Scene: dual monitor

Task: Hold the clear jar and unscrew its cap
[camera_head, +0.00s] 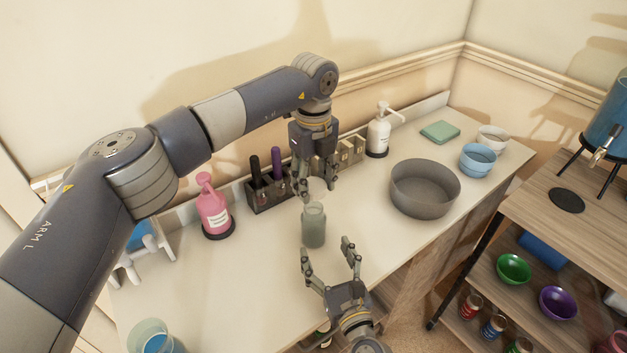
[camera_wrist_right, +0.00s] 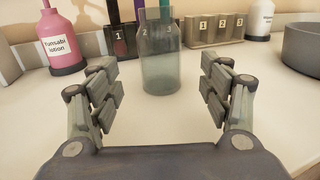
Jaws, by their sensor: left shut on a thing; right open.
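The clear jar (camera_head: 314,228) stands upright on the white counter (camera_head: 262,270). It also shows in the right wrist view (camera_wrist_right: 161,65), straight ahead between the open fingers and beyond their tips. My left gripper (camera_head: 317,194) points down just above the jar, shut on a pale thing that seems to be the jar's cap (camera_head: 316,187). The fingers partly hide the cap, and I cannot tell whether it touches the jar's neck. My right gripper (camera_head: 328,264) is open and empty in front of the jar, its fingers (camera_wrist_right: 163,94) apart and pointing at it.
A pink lotion bottle (camera_head: 213,210) and a dark pen holder (camera_head: 268,193) stand left of the jar. A grey bowl (camera_head: 424,190) and white pump bottle (camera_head: 379,135) stand to the right. The counter around the jar's base is clear. A wooden shelf (camera_head: 570,215) is at far right.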

